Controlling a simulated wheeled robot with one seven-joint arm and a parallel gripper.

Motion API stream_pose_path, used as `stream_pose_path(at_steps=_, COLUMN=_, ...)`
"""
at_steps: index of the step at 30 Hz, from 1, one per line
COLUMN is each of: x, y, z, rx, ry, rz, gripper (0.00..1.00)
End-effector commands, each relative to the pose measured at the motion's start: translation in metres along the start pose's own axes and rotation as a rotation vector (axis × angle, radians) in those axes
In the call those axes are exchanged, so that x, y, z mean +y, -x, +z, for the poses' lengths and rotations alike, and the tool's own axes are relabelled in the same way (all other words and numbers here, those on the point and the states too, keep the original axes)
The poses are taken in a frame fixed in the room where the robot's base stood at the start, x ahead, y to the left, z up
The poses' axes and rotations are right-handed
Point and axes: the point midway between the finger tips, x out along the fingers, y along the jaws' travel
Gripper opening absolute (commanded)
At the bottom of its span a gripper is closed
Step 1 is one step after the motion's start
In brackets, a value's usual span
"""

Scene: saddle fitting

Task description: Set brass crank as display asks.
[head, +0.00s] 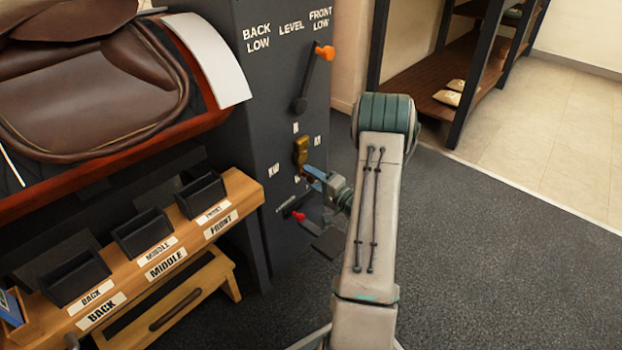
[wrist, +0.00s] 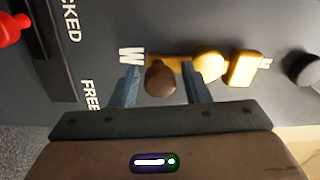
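The brass crank (head: 301,150) is on the dark panel of the stand, among letter marks. It also shows in the wrist view (wrist: 243,69), its brass arm running left to a brown knob (wrist: 160,78) close to the W mark (wrist: 131,55). My gripper (head: 313,176) is at the lower end of the crank. In the wrist view its two fingers (wrist: 163,90) stand either side of the knob, with a small gap on each side, so it looks open. In the head view the gripper partly hides the marks below the crank. No readable display is in view.
An orange-tipped lever (head: 325,53) is above the crank, tilted towards FRONT LOW. A red-knobbed lever (wrist: 14,28) is by LOCKED and FREE marks. The brown saddle (head: 90,90) and a wooden step with black bins (head: 143,232) are left. Floor at right is clear.

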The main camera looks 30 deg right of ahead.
Motion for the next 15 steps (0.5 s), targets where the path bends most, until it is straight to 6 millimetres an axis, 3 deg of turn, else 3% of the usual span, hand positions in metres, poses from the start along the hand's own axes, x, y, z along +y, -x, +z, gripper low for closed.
stream_pose_path(at_steps=10, x=0.000, y=0.001, z=0.002, rx=-0.004, ry=-0.001, rz=0.001, gripper=0.48)
stream_pose_path(at_steps=15, x=-0.002, y=0.022, z=0.001, rx=-0.001, ry=-0.003, rz=0.004, gripper=0.48)
